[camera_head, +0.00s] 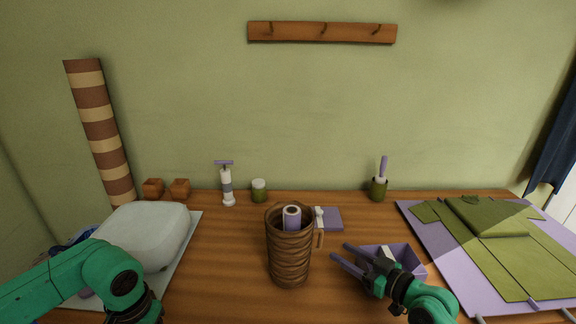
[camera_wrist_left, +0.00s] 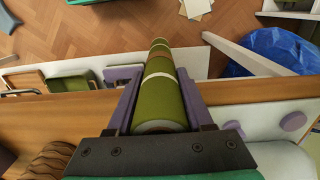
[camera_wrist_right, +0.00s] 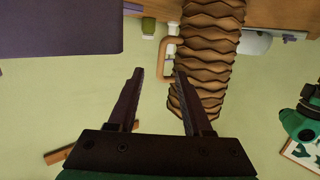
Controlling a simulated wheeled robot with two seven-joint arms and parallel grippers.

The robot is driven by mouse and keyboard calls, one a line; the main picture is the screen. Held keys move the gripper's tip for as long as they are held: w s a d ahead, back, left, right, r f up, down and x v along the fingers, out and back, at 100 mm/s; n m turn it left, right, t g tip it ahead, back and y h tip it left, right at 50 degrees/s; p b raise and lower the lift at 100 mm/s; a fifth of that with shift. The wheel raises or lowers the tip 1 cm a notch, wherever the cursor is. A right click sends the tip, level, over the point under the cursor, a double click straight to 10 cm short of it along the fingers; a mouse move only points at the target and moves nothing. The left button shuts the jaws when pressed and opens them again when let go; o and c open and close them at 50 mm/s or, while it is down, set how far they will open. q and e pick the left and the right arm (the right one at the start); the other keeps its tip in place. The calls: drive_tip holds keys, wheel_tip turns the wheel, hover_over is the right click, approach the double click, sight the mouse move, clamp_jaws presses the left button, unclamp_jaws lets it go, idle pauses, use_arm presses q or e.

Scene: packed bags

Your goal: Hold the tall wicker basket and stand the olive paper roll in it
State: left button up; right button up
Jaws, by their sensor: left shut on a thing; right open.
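The tall wicker basket (camera_head: 289,258) stands upright on the table, its handle to the right. My left gripper (camera_wrist_left: 158,76) is shut on the olive paper roll (camera_wrist_left: 160,105), which has pale bands. In the head view its fingers and the roll are out of frame below the left arm.
A purple open box (camera_head: 405,258) sits behind my right gripper. A purple board with green cloth (camera_head: 490,235) lies at the right. A pale rounded case (camera_head: 145,230) is at the left. A white pump bottle (camera_head: 227,188) and jars stand at the back.

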use_arm(q)
drive_tip(key=shift+s+d+r, duration=0.7)
drive_tip(key=shift+r, duration=0.1)
use_arm(e)
drive_tip(key=r+b+x, duration=0.1)
drive_tip(key=x, duration=0.5)
drive_tip(key=shift+w+a+f, duration=0.3)
drive_tip(key=shift+a+f, duration=0.05)
drive_tip(key=shift+f, duration=0.1)
use_arm(q)
drive_tip(key=shift+w+a+f, duration=0.15)
drive_tip(key=shift+f, duration=0.4)
drive_tip(key=shift+w+a+f, duration=0.15)
drive_tip(key=shift+f, duration=0.35)
use_arm(e)
drive_tip(key=shift+w, duration=0.1)
clamp_jaws()
